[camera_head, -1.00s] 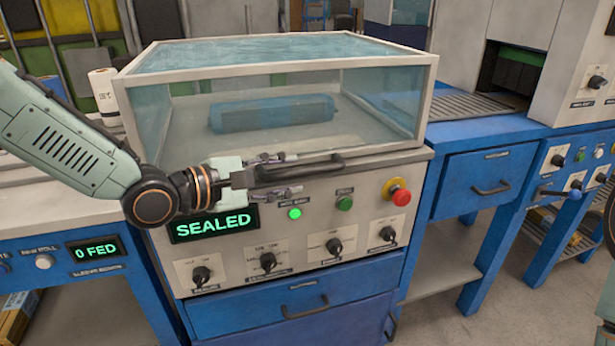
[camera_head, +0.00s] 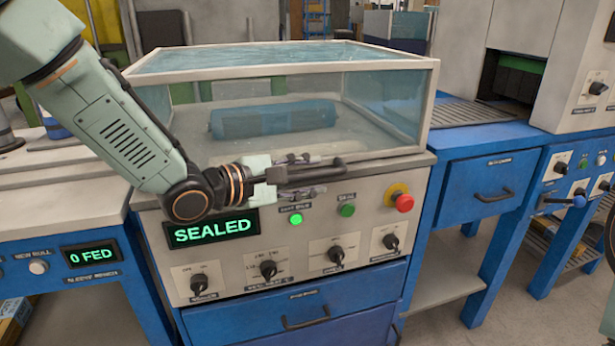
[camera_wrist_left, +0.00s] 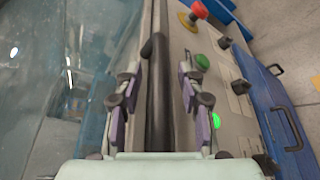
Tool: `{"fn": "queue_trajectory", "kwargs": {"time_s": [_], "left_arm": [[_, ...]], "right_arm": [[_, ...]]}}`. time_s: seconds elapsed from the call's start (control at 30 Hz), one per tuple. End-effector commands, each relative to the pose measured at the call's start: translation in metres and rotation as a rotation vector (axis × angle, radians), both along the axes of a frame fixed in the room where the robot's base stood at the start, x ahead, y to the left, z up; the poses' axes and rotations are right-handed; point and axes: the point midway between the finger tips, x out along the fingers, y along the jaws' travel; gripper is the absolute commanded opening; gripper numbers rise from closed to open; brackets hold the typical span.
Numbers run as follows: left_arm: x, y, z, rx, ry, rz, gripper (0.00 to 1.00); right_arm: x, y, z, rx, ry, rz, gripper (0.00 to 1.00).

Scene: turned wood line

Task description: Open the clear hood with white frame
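The clear hood with white frame (camera_head: 284,71) is down on the sealing machine, with a blue bundle (camera_head: 272,118) visible through its front pane. A dark bar handle (camera_head: 334,172) runs along the hood's lower front edge. My left gripper (camera_head: 314,174) is at this handle, its fingers above and below it. In the left wrist view the handle (camera_wrist_left: 158,110) lies between the two fingers of the left gripper (camera_wrist_left: 160,78), with a gap on each side, so the gripper is open. My right gripper is not in view.
The machine's front carries a lit SEALED display (camera_head: 213,230), several knobs, a green button (camera_head: 347,210) and a red stop button (camera_head: 404,202) near the handle's right. A blue bench (camera_head: 490,140) adjoins at right, another station with a 0 FED display (camera_head: 93,256) at left.

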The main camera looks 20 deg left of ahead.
Motion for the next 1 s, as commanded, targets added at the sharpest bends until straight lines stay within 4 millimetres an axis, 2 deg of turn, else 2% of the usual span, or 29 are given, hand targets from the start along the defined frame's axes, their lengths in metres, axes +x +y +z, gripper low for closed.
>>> {"fn": "queue_trajectory", "kwargs": {"time_s": [0.07, 0.47, 1.0], "left_arm": [[-0.0001, 0.0001, 0.0001, 0.000, 0.000, 0.000, 0.34], [-0.0002, 0.0002, 0.0001, 0.000, 0.000, 0.000, 0.00], [-0.0004, 0.0002, -0.0001, 0.001, 0.001, 0.000, 0.00]], "right_arm": [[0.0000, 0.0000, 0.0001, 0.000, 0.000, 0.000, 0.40], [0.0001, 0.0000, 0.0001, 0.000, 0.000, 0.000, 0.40], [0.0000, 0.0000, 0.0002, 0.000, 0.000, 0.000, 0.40]]}}
